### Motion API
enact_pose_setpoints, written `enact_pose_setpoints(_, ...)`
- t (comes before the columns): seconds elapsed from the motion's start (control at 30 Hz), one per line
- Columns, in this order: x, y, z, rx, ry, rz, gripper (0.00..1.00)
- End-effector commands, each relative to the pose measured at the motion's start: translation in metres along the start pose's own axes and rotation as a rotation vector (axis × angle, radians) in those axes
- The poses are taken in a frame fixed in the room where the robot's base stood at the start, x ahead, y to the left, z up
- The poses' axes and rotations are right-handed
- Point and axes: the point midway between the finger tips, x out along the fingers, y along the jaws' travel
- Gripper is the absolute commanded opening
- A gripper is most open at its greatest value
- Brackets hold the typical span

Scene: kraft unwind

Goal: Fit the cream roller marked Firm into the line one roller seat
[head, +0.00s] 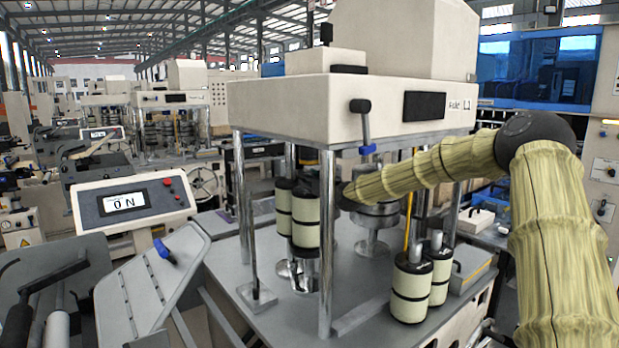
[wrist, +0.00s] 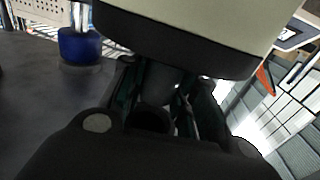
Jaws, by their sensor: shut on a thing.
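My arm reaches in from the right, between the posts of the cream machine. My gripper (wrist: 168,88) is shut on a cream roller (wrist: 225,18) with a black end band, which fills the top of the wrist view. In the head view the front left cream roller (head: 306,221), upright beside the end of my arm, seems to be this one. A similar roller (head: 284,207) is just behind it. A metal fitting (head: 298,274) stands below them. My fingers are mostly hidden in the head view. I cannot read a Firm mark or identify the line one seat.
Two cream rollers (head: 410,287) (head: 440,270) stand at the front right of the grey machine deck (head: 258,252). A metal post (head: 327,245) stands close to the held roller. A blue-tipped lever (head: 366,128) hangs above. A blue-collared part (wrist: 80,45) shows in the wrist view.

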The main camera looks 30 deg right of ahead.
Motion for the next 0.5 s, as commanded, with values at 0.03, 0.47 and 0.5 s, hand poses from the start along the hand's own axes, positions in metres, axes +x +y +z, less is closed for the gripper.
enact_pose_setpoints(0.03, 0.0002, -0.0002, -0.0021, 0.000, 0.004, 0.000, 0.00)
enact_pose_setpoints(0.47, -0.0003, 0.0002, 0.0017, 0.000, -0.002, 0.000, 0.51)
enact_pose_setpoints(0.5, -0.0003, 0.0002, 0.0017, 0.000, -0.002, 0.000, 0.51)
